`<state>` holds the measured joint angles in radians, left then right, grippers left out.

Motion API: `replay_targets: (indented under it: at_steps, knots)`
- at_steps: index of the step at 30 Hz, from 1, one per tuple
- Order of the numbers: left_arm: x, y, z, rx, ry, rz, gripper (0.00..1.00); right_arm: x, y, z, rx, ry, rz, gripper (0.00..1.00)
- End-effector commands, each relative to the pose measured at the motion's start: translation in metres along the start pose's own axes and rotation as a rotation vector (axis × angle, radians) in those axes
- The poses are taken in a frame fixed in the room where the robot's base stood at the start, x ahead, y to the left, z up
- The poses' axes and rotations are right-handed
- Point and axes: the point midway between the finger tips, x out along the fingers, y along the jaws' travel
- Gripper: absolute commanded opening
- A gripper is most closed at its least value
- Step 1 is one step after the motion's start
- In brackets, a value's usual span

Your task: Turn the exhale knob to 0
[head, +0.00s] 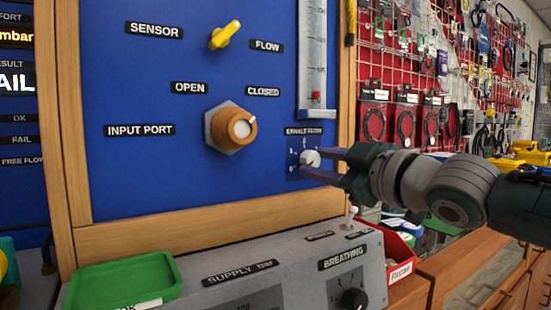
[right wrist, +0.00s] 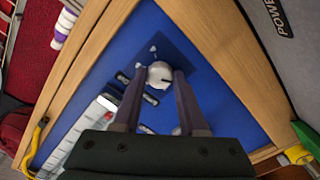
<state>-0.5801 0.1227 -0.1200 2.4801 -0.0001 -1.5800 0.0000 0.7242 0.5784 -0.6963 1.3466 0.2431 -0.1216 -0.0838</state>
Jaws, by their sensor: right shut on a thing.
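The exhale knob (head: 309,158) is a small round grey-white knob on a dark square plate at the lower right of the blue panel, under a label that seems to read "EXHALE". My right gripper (head: 313,162) reaches in from the right, with its two fingers on either side of the knob, shut on it. The right wrist view shows the knob (right wrist: 160,72) between the fingertips (right wrist: 160,77), with a dark pointer mark on its face. The small numbers on the plate are too small to read surely. My left gripper is not in view.
The blue panel (head: 140,80) has a wooden frame (head: 345,110). A yellow lever (head: 224,36) and an orange-brown knob (head: 238,132) are left of the gripper. Below stand a grey console (head: 310,262), a green tray (head: 122,278) and a red bin (head: 399,250).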

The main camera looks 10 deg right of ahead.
Motion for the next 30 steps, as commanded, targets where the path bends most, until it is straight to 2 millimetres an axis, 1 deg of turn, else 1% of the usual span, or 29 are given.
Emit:
replay_targets:
  at_steps: [6, 20, 21, 28, 30]
  knots:
    - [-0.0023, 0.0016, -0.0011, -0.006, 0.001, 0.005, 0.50, 0.0001, 0.0005, -0.0014, -0.051, 0.004, 0.001, 0.00]
    - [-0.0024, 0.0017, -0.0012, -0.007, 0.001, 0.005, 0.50, 0.0001, 0.0002, -0.0012, -0.063, 0.004, 0.000, 0.00]
    - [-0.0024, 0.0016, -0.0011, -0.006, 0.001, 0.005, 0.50, 0.0001, 0.0002, -0.0012, -0.062, 0.004, 0.000, 0.45]
    - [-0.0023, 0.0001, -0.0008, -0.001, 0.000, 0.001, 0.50, 0.0001, 0.0001, -0.0007, -0.061, 0.002, 0.000, 0.71]
    - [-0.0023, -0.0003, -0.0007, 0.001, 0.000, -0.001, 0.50, 0.0001, 0.0001, -0.0006, -0.061, 0.002, 0.000, 0.72]
